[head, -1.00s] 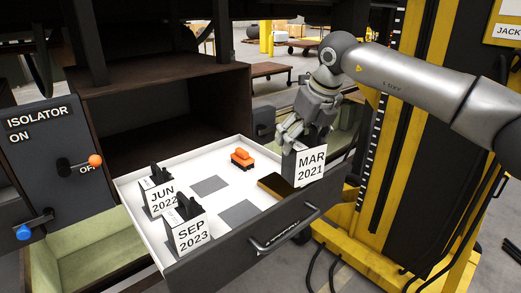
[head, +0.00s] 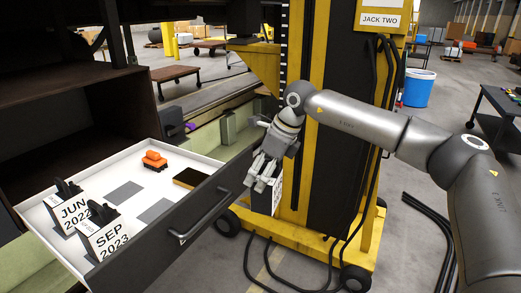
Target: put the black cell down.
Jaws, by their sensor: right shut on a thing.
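My right gripper (head: 262,180) is shut on a black cell (head: 277,196) and points downward. The cell hangs upright beyond the right side of the open drawer (head: 186,228), in front of the yellow jack. Only part of its white label shows; its lettering cannot be read now, and the fingers cover its top. It read MAR 2021 in the earlier frame. Two other black cells, marked JUN 2022 (head: 72,212) and SEP 2023 (head: 107,238), stand at the left in the drawer. My left gripper is out of view.
The yellow jack (head: 340,216) stands close behind the cell. Black cables lie on the floor. A dark table (head: 500,104) stands at far right.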

